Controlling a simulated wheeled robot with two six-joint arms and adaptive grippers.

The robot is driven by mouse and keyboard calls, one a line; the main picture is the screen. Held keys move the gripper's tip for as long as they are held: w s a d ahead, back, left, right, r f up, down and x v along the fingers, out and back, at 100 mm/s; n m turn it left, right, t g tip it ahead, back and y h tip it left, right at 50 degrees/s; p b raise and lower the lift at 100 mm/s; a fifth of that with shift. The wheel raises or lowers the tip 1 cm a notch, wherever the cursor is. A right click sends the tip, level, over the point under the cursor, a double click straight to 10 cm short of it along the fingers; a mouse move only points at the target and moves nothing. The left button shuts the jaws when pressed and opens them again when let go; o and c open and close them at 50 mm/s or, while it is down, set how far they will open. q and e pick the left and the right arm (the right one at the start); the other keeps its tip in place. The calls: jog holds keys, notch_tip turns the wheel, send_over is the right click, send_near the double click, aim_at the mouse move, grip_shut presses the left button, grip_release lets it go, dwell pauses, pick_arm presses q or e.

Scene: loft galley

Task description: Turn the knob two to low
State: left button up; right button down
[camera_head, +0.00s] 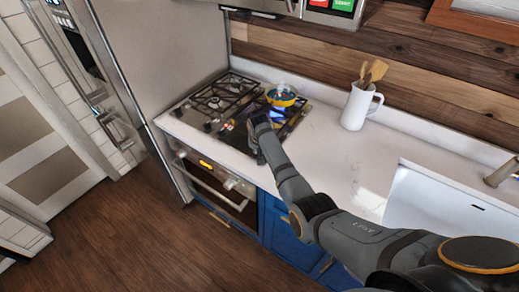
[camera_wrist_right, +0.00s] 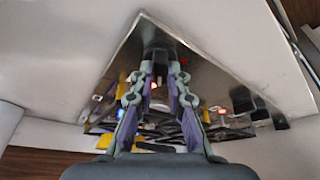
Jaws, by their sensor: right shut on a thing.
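The gas cooktop (camera_head: 207,102) is set into the white counter, with dark knobs along its front. One small knob (camera_head: 207,127) shows on the front left part. My right gripper (camera_head: 257,121) is at the front right of the cooktop, reaching down from the right. In the right wrist view my right gripper (camera_wrist_right: 160,78) has its fingers around a dark knob (camera_wrist_right: 157,47), shut on it. Other dark knobs (camera_wrist_right: 262,113) show to the right there. The number and setting of the held knob cannot be read. My left gripper is out of view.
A yellow pot (camera_head: 281,95) stands on the back right burner. A white jug (camera_head: 358,106) with wooden utensils stands on the counter (camera_head: 335,160), beyond the arm. A steel fridge (camera_head: 165,50) stands left of the cooktop, and an oven (camera_head: 212,182) is below.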

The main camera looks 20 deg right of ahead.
jog(key=c, duration=1.3)
grip_release()
jog(key=v, duration=1.2)
jog(key=shift+a, duration=0.1)
